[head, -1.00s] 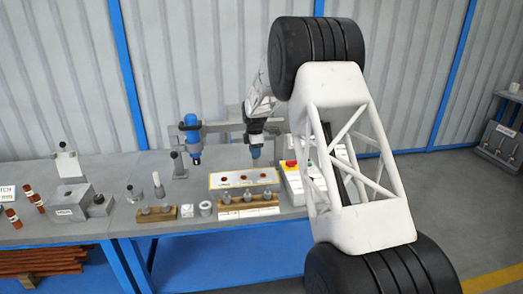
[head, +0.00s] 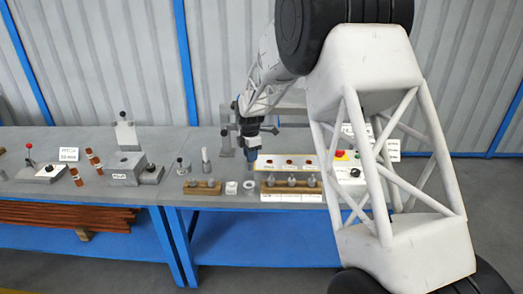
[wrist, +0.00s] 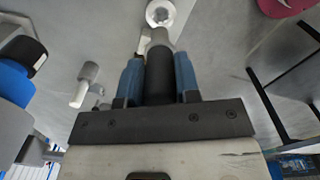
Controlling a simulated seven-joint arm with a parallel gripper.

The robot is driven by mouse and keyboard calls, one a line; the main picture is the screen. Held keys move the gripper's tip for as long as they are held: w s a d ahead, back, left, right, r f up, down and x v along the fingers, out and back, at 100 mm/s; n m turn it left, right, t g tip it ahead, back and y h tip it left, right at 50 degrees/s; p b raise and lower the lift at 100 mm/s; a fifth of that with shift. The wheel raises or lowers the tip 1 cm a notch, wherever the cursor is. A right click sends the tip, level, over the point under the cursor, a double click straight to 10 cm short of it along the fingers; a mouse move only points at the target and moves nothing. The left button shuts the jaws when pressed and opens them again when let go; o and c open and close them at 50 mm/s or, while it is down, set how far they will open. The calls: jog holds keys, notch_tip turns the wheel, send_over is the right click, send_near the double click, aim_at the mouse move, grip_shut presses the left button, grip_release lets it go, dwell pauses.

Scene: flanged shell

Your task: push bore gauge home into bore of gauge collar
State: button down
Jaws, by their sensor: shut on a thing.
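My gripper (head: 251,154) is over the bench in the head view. In the wrist view its two blue fingers (wrist: 159,82) are shut on the bore gauge (wrist: 158,72), a dark cylinder with a lighter grey end pointing away from the gripper. The gauge collar (head: 249,185) is a small pale ring on the bench, below my gripper in the head view. In the wrist view the collar (wrist: 160,13) shows its round opening just beyond the gauge's end, roughly in line with it. The gauge appears outside the bore; the exact gap cannot be told.
A pale block (head: 231,187) stands just left of the collar. Wooden racks with grey pieces stand at left (head: 203,187) and right (head: 290,182). An upright grey post (head: 206,160) is left of my gripper. A labelled panel (head: 285,163) lies behind the right rack.

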jog(key=shift+s+a+f, duration=0.1)
jog(key=shift+s+a, duration=0.1)
jog(key=shift+a, duration=0.25)
jog(key=shift+f, duration=0.1)
jog(key=shift+f, duration=2.75)
jog(key=shift+f, duration=2.4)
dwell(0.8)
jog(key=c, duration=0.8)
grip_release()
jog(key=shift+o, duration=0.2)
jog(key=shift+r, duration=3.9)
